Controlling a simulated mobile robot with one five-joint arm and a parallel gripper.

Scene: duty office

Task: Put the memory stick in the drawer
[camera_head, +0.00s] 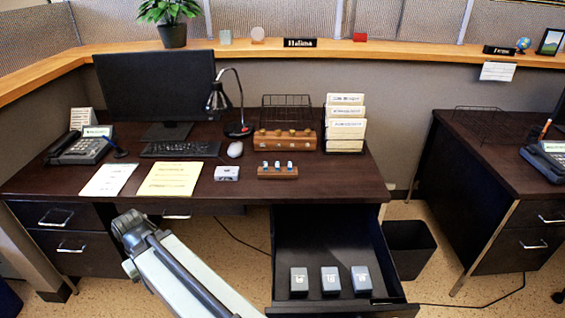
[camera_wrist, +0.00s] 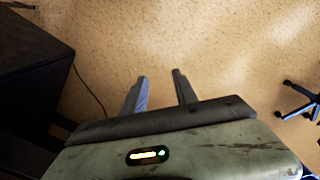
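A small wooden block (camera_head: 277,174) stands near the front of the dark desk, with three small upright pieces (camera_head: 277,164) with blue and white on it. They may be memory sticks, but they are too small to tell. The drawer (camera_head: 322,247) below the right part of the desk is pulled open. Three grey boxes with pale marks (camera_head: 330,280) stand in a row at its front, and its floor behind them is bare. My gripper (camera_wrist: 160,82) shows in the wrist view, fingers apart and empty above the speckled floor. The head view does not clearly show its fingers.
A small silver box (camera_head: 227,173), yellow sheet (camera_head: 170,178), mouse (camera_head: 235,149) and lamp (camera_head: 238,129) are on the desk. A wooden rack (camera_head: 285,139) and card files (camera_head: 345,123) stand behind. A black bin (camera_head: 409,248) is right of the drawer.

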